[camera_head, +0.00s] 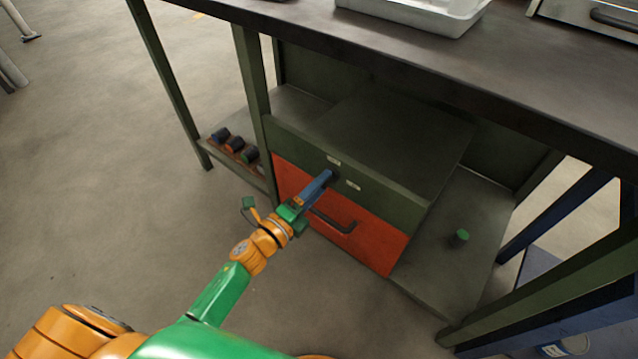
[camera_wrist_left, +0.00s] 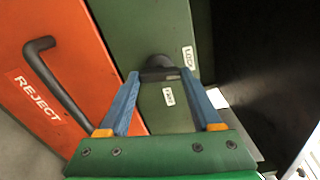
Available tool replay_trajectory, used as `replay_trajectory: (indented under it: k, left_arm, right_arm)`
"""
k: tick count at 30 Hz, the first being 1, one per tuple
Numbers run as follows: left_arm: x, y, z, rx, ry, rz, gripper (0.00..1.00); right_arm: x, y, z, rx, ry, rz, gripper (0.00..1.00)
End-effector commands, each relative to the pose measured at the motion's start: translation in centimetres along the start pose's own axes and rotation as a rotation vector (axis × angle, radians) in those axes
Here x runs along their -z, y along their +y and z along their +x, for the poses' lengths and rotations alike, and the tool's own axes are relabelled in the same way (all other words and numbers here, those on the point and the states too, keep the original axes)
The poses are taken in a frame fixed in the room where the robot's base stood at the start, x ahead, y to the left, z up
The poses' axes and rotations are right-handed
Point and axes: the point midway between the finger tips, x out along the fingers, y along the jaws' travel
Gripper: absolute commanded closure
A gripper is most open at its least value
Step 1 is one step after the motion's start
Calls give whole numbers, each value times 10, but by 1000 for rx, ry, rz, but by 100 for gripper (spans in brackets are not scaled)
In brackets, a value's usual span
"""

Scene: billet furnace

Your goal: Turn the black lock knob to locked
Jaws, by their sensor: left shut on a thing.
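The black lock knob (camera_wrist_left: 158,67) sits on the green panel (camera_wrist_left: 140,30) above the red drawer. My left gripper (camera_head: 329,176) has its two blue fingers on either side of the knob and is shut on it, as the left wrist view also shows (camera_wrist_left: 160,80). A white label reading LOCK (camera_wrist_left: 188,57) is beside the knob, and a second small label (camera_wrist_left: 168,97) lies between the fingers. Which label the knob points to cannot be told. My right gripper is in neither view.
The red drawer (camera_head: 375,238) has a black bar handle (camera_head: 335,222) and the word REJECT. A workbench top (camera_head: 440,60) overhangs the cabinet. Open floor lies left.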

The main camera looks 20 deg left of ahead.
Motion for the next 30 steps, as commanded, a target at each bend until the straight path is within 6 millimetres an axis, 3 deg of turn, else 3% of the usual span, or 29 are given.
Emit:
replay_trajectory:
  k: [12, 29, 30]
  left_arm:
    - [0, 0, 0, -2, 0, -175, 91]
    - [0, 0, 0, -1, 0, -203, 91]
    - [0, 0, 0, -1, 0, -202, 30]
  right_arm:
    - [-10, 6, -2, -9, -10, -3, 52]
    - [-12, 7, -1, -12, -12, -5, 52]
    - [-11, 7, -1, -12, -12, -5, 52]
